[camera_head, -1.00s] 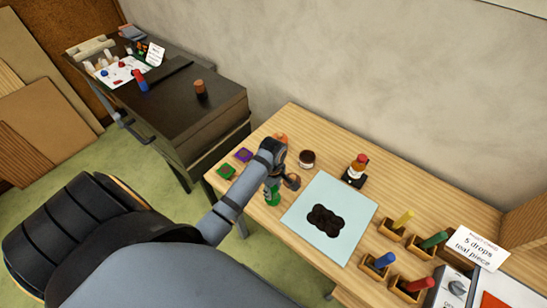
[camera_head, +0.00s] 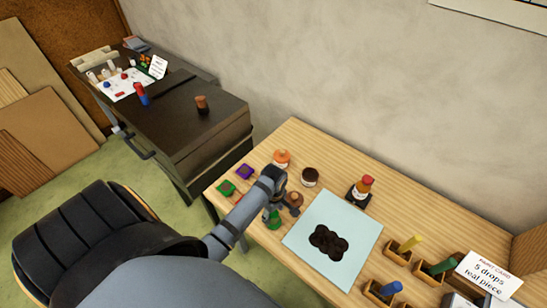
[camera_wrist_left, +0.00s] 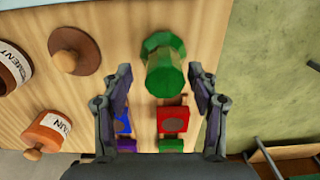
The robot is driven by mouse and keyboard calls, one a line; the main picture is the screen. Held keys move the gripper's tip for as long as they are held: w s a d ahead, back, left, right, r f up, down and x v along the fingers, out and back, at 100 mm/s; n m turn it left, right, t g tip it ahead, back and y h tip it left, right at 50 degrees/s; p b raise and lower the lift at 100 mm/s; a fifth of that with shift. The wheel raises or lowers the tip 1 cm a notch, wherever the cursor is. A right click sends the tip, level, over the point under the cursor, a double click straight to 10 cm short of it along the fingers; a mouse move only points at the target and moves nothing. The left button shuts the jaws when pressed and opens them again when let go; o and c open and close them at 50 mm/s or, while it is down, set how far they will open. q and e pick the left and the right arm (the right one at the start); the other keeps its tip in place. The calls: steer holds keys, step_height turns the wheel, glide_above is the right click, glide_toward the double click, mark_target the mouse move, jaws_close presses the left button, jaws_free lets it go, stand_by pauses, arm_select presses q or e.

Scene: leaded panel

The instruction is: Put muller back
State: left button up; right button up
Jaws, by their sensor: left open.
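The green muller (camera_head: 273,219) stands on the wooden table by the left edge of the pale blue sheet (camera_head: 303,228). In the left wrist view the muller (camera_wrist_left: 165,72) shows as a faceted green handle above a wider round base. My left gripper (camera_head: 281,207) is at the muller. In the left wrist view its two fingers (camera_wrist_left: 162,88) are open, one on each side of the muller, with gaps between them and the handle. The gripper partly hides the muller in the head view. My right gripper is not in view.
A brown knobbed lid or pot (camera_wrist_left: 75,48) is close by the left gripper. An orange pot (camera_head: 282,157) and a dark jar (camera_head: 310,177) stand behind. Green (camera_head: 226,187) and purple (camera_head: 245,171) squares lie to the left.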

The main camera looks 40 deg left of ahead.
arm_select(q)
steer(key=shift+s+r, duration=0.1)
steer(key=shift+r, duration=0.15)
step_height(320, 180, up, 9)
steer(key=shift+f+b, duration=0.1)
steer(key=shift+b, duration=1.05)
step_height(320, 180, up, 3)
steer(key=shift+r+p, duration=0.15)
steer(key=shift+p, duration=0.7)
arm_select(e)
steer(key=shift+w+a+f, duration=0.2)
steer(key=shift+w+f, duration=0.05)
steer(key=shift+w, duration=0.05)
